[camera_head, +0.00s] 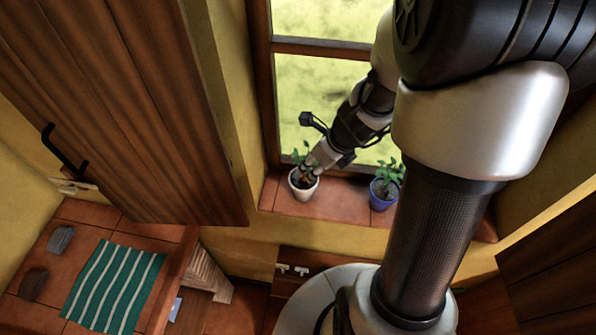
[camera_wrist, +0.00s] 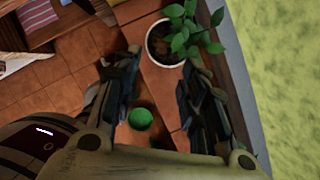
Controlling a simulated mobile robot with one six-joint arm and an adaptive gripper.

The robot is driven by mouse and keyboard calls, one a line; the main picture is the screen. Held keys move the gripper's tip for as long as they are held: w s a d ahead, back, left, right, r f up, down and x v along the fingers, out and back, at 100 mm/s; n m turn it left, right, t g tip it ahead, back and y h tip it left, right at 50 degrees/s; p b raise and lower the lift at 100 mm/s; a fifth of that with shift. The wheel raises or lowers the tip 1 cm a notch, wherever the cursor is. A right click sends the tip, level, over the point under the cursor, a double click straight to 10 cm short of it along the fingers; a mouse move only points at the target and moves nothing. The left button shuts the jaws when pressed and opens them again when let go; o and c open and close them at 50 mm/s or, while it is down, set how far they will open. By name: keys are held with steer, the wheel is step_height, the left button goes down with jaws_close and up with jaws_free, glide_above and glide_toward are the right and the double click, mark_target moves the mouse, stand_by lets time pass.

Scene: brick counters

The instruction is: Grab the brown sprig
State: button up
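I cannot make out a brown sprig clearly in either view. A white pot (camera_head: 303,186) with a green leafy plant (camera_head: 298,153) stands on the windowsill in the head view. The pot (camera_wrist: 151,48) and its leaves (camera_wrist: 190,32) also show at the top of the wrist view, with dark soil inside. My gripper (camera_head: 311,171) reaches down at the pot in the head view, overlapping its rim; contact cannot be told. In the wrist view my gripper (camera_wrist: 160,66) has its two fingers spread apart, with nothing held between them and the pot beyond the tips.
A blue pot (camera_head: 382,197) with a plant stands farther right on the tiled sill (camera_head: 338,203). The window (camera_head: 318,95) is behind the arm. A green round object (camera_wrist: 140,118) lies below the fingers. A striped cloth (camera_head: 113,287) lies on the tiled counter at lower left.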

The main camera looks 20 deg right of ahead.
steer(key=b, duration=0.2)
glide_toward(303, 183)
steer(key=shift+w+a+f+b, duration=0.2)
steer(key=shift+w+f+b, duration=0.25)
steer(key=shift+w+f, duration=0.4)
steer(key=shift+w+a+f+b, duration=0.2)
steer(key=shift+w+f+b, duration=0.3)
steer(key=shift+f, duration=0.6)
steer(key=shift+w+a+f+b, duration=0.25)
steer(key=shift+w+f+b, duration=0.1)
steer(key=shift+w+f, duration=0.5)
steer(key=shift+s, duration=0.15)
steer(key=c, duration=0.8)
